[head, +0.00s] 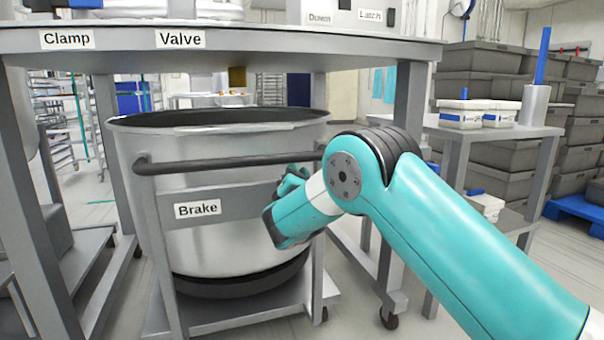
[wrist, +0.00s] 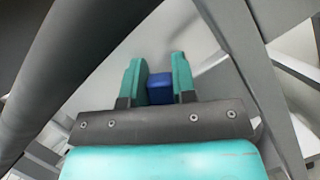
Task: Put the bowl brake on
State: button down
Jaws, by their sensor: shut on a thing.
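The steel bowl (head: 225,248) stands in a grey wheeled frame with a dark push bar (head: 230,163). A label reading "Brake" (head: 198,209) is on the frame's front plate. My gripper (wrist: 157,66) is at the right end of that plate; in the head view my own wrist largely covers its fingers. In the wrist view a blue block (wrist: 160,89), apparently the brake's handle, sits between the two teal fingers, and the gripper is shut on it. The handle is hidden in the head view, so I cannot tell the brake's position.
A table (head: 300,42) with "Clamp" and "Valve" labels overhangs the bowl, its legs close on both sides. The push bar also runs close to my gripper in the wrist view (wrist: 70,70). A side table (head: 500,131) with tubs and stacked grey crates (head: 490,88) stand at right.

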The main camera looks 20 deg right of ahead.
jog(key=c, duration=0.9)
grip_release()
jog(key=shift+s, duration=0.1)
jog(key=shift+b+v, duration=7.9)
jog(key=shift+v, duration=0.75)
jog(key=shift+d+f, duration=0.1)
